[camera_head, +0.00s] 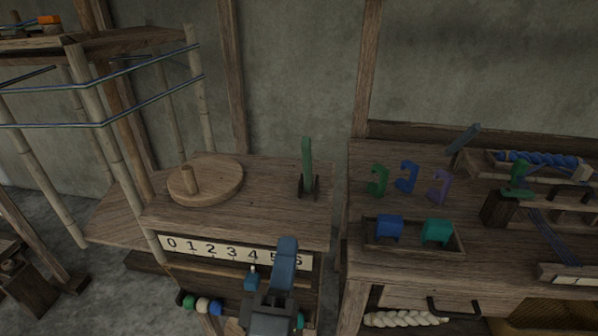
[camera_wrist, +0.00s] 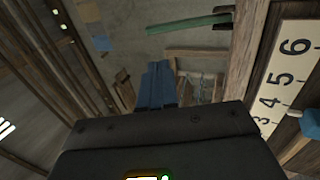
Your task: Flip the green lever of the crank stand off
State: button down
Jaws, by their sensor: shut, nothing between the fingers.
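The green lever (camera_head: 307,158) stands upright in a small dark bracket on the crank stand's wooden top (camera_head: 265,200), near its right side. In the wrist view the lever (camera_wrist: 188,23) lies across the upper part of the picture. My gripper (camera_head: 287,243), with blue fingers, is shut and empty. It is in front of the stand, overlapping the right end of its number strip, and apart from the lever. In the wrist view the fingertips (camera_wrist: 158,68) are together, below the lever. My gripper hides part of the stand's front.
A round wooden crank disc (camera_head: 218,180) with a peg lies left of the lever. The number strip (camera_head: 200,247) runs along the stand's front edge. A workbench (camera_head: 400,272) stands close on the right, with coloured hooks and a tray (camera_head: 412,252). A bamboo frame (camera_head: 100,110) rises at left.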

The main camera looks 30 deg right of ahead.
aim_at(302, 157)
jog(key=p+x, duration=0.3)
jog(key=x, duration=1)
jog(key=shift+s+p, duration=0.1)
jog(key=shift+p, duration=0.3)
jog(key=shift+w+d+r, duration=0.2)
jog(key=shift+w+d, duration=0.15)
jog(key=shift+w, duration=0.1)
jog(key=shift+w, duration=0.1)
